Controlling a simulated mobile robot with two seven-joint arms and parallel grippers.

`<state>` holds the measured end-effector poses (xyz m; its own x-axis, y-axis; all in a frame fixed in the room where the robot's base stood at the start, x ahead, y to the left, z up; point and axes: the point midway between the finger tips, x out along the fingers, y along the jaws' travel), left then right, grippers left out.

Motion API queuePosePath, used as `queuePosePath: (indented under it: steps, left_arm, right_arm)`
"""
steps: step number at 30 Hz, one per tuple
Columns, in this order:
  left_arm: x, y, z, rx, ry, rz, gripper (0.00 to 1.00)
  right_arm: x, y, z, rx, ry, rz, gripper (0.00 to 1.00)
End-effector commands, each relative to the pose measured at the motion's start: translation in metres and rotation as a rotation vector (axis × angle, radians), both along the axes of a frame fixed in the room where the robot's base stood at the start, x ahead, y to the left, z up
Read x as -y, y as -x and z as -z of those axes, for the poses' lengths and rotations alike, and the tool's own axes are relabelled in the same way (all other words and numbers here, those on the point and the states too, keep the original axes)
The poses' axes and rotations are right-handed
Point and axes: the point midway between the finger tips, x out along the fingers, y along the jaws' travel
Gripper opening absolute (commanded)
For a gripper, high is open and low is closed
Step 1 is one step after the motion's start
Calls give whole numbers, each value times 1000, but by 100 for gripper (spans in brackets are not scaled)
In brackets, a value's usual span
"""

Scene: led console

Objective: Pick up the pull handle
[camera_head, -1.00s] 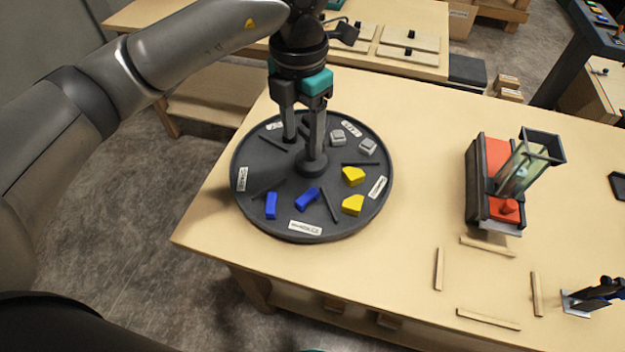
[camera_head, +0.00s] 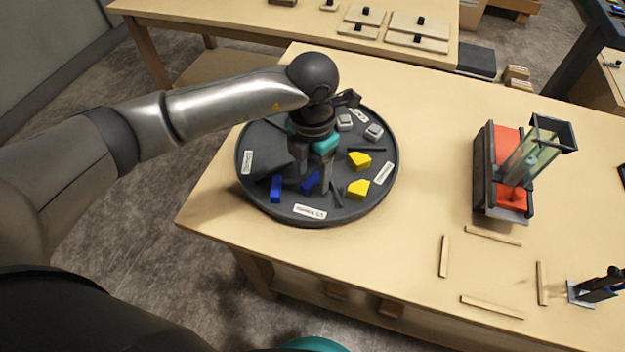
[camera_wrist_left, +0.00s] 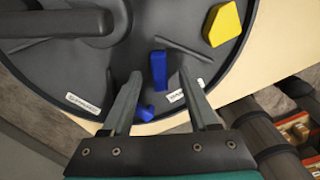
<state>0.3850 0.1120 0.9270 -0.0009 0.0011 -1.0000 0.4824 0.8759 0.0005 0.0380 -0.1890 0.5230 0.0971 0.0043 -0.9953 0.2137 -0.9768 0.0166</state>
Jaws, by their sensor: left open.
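Two blue pieces, which I take to be the pull handles, lie in the front part of a dark round tray (camera_head: 345,212). One blue piece (camera_head: 311,183) is by my left gripper's fingers and partly hidden by them. The other blue piece (camera_head: 276,188) lies to its left. My left gripper (camera_head: 315,183) is open and points down over the tray. In the left wrist view, a blue piece (camera_wrist_left: 158,70) shows between the two fingertips (camera_wrist_left: 159,78), with space on both sides. The second blue piece (camera_wrist_left: 145,112) is near the tray rim.
Yellow pieces (camera_head: 359,160) and grey pieces (camera_head: 373,132) share the tray, with thin raised dividers between groups. A red and dark device with a clear chute (camera_head: 532,152) stands to the right. Wooden strips (camera_head: 492,307) frame a bare table area at front right.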

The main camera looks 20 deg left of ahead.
Motion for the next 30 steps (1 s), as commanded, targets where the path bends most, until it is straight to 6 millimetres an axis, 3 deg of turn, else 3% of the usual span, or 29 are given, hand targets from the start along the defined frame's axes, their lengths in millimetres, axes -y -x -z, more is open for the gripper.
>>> queuePosePath:
  steps: [3,8,24,30]
  left_arm:
    - [0,0,9,0,1,0,60]
    - [0,0,9,1,0,0,60]
    - [0,0,8,2,1,0,0]
    - [0,0,8,1,0,-1,0]
  right_arm:
    - [0,0,1,-1,0,-1,50]
    - [0,1,1,-1,0,-1,50]
    - [0,3,1,-6,0,0,50]
    - [0,4,1,-7,1,0,50]
